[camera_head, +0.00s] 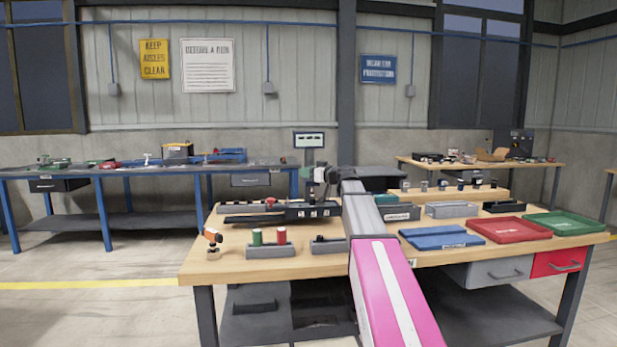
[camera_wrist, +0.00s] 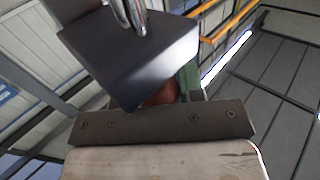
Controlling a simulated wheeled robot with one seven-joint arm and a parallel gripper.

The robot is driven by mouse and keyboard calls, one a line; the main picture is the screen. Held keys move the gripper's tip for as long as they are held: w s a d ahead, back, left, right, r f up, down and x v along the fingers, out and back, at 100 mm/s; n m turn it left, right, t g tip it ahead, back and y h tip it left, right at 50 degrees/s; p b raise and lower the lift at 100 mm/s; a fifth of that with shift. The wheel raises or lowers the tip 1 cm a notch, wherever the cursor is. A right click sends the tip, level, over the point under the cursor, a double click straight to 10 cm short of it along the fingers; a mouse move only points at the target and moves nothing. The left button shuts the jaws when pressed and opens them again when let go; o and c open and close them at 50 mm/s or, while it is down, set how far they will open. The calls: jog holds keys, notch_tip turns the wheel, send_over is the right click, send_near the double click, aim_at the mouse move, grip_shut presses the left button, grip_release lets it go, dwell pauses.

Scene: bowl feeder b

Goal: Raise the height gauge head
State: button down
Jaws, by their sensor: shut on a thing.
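The height gauge (camera_head: 311,190) appears as a slim upright at the back middle of the near bench, with green and dark parts near its top. It is small, and its head cannot be told apart clearly. My gripper (camera_head: 322,175) is at the upper part of this upright, partly hidden by my wrist. In the wrist view a dark block (camera_wrist: 140,58) with shiny metal on top fills the upper middle. Reddish-brown and green parts (camera_wrist: 190,82) show behind it, above a dark bar with screws. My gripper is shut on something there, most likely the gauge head.
The near bench (camera_head: 233,262) holds a dark fixture (camera_head: 296,212), red and green cylinders (camera_head: 281,235) in a holder, and an orange-topped tool (camera_head: 212,238). Blue (camera_head: 440,238), red (camera_head: 497,229) and green (camera_head: 562,222) trays lie right. A small screen (camera_head: 308,140) stands behind.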

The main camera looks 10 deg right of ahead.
jog(key=shift+r, duration=1)
jog(key=c, duration=0.8)
grip_release()
jog(key=shift+r, duration=0.1)
jog(key=shift+s+d, duration=0.35)
jog(key=shift+s, duration=0.05)
jog(key=v, duration=0.9)
jog(key=shift+s+d, duration=0.2)
jog(key=shift+d, duration=0.1)
